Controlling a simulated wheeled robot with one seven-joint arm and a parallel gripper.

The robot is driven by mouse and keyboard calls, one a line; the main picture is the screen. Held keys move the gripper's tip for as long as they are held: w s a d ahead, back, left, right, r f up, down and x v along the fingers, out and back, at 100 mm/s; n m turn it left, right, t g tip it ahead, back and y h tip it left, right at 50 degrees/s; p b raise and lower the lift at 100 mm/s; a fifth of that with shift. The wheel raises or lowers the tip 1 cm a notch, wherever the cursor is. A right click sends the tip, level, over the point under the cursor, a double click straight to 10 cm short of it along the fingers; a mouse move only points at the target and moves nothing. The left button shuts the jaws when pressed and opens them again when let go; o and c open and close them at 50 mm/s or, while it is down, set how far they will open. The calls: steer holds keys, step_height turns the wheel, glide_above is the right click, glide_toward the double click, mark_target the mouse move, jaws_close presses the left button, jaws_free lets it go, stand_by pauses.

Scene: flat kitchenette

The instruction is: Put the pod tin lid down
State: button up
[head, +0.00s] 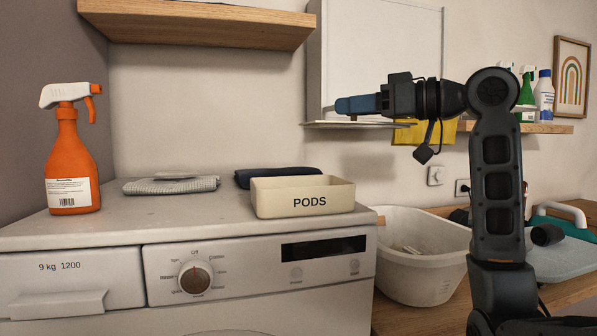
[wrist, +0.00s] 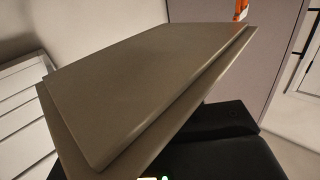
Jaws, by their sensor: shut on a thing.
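My gripper (head: 345,104) is held high, pointing left, above and behind the tin at its right end. It is shut on the pod tin lid. The lid is a flat, pale beige-grey plate with a stepped rim; it fills much of the wrist view (wrist: 140,80). In the head view the lid (head: 340,125) is nearly edge-on, a thin strip just below the fingers. The grip point itself is hidden. The cream pod tin (head: 275,203), marked PODS, stands open-topped on the washing machine's right part. The lid is apart from it.
The washing machine top (head: 150,228) has clear room at its front and middle. An orange spray bottle (head: 70,165) stands left, a folded grey cloth (head: 170,185) behind, and a dark cloth (head: 270,174) behind the tin. A white basin (head: 425,265) stands right. A wooden shelf (head: 200,25) hangs above.

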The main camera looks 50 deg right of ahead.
steer(key=w+a+f, duration=0.4)
steer(key=w, duration=0.1)
steer(key=w+a+f, duration=0.2)
steer(key=shift+w+a, duration=0.15)
steer(key=shift+f, duration=1.8)
steer(key=o, duration=1.1)
